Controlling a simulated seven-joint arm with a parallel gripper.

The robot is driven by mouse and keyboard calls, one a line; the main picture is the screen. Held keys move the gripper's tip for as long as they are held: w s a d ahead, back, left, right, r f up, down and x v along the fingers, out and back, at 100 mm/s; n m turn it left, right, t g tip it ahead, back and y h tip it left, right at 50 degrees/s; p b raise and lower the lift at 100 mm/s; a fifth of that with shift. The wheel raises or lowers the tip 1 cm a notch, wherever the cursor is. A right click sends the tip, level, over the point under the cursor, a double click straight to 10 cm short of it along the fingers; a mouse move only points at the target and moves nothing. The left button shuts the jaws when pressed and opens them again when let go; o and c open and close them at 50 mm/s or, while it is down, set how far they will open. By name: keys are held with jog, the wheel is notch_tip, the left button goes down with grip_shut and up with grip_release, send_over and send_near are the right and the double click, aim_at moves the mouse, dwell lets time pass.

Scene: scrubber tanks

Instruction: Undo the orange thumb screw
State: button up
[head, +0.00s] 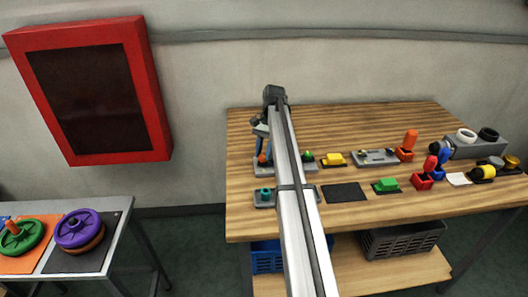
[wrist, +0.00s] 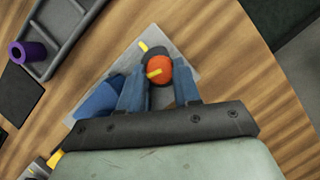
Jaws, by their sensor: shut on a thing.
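The orange thumb screw (wrist: 181,71) is in the wrist view, a round orange knob with a yellow marker (wrist: 160,72) on its left. It sits at a dark grey fixture on a light grey plate (wrist: 205,66). My gripper (wrist: 160,84) has its two blue fingers on either side of the knob and is shut on it. The fingers and palm hide part of the screw and fixture. In the head view the orange screw (head: 262,159) shows low under my gripper (head: 262,140), near the table's left edge.
A blue part (wrist: 98,100) lies beside the left finger. A grey tray (wrist: 62,35) with a purple ring (wrist: 28,52) is at the wrist view's upper left.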

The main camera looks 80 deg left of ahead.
jog(key=shift+f, duration=0.1)
jog(key=o, duration=1.1)
jog(key=shift+c, duration=0.2)
jog(key=m, duration=0.2)
jog(key=m+g+y, duration=0.1)
jog(key=m, duration=0.3)
jog(key=shift+w+d+m+g+y, duration=0.25)
jog(key=shift+d+m+g+y, duration=0.05)
jog(key=shift+m+g+y, duration=0.1)
jog(key=m+y, duration=0.1)
jog(key=m, duration=0.1)
jog(key=m+y, duration=0.1)
jog(key=m, duration=0.4)
jog(key=shift+d+y, duration=0.35)
jog(key=shift+y, duration=0.05)
jog(key=v, duration=1.4)
jog(key=w+d+m+y, duration=0.1)
jog(key=w+d, duration=0.1)
jog(key=w, duration=1.1)
jog(key=w+d+f+m+t+y, duration=0.1)
jog(key=w+d+y, duration=0.1)
jog(key=w, duration=1.1)
jog(key=shift+d+f+t, duration=0.25)
jog(key=shift+d+t, duration=0.05)
jog(key=shift+d, duration=0.25)
jog(key=shift+w, duration=0.1)
